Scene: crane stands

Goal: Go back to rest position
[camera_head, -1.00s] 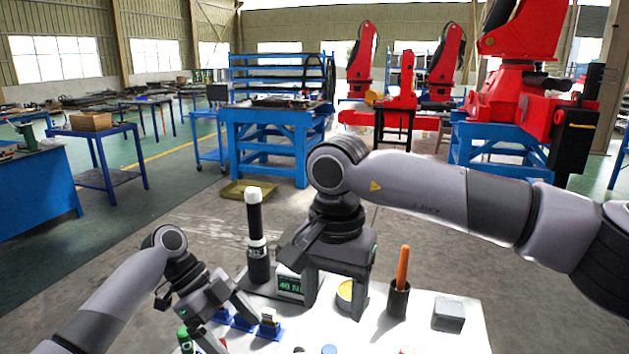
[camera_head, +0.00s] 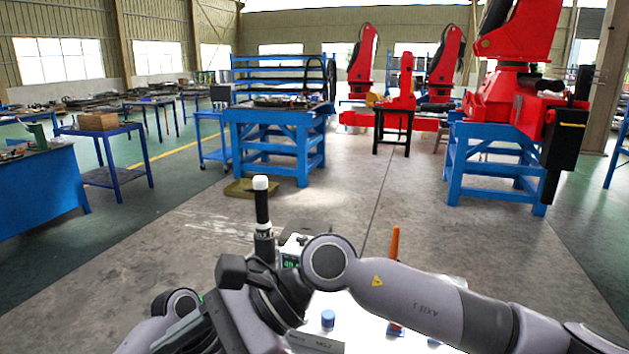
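My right arm comes in from the right and bends down to the left across the white table (camera_head: 352,305). Its gripper (camera_head: 240,318) is at the bottom, turned to the lower left; its fingers are not clear, so I cannot tell open from shut. My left arm shows only as a rounded joint at the bottom left. My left gripper is hidden behind the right arm or out of frame.
A black cylinder with a white top (camera_head: 262,208) and a display box (camera_head: 292,251) stand at the table's back. An orange-handled tool (camera_head: 395,246) stands beyond my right arm. A small blue-topped item (camera_head: 328,319) is in front. Blue workbenches stand well behind.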

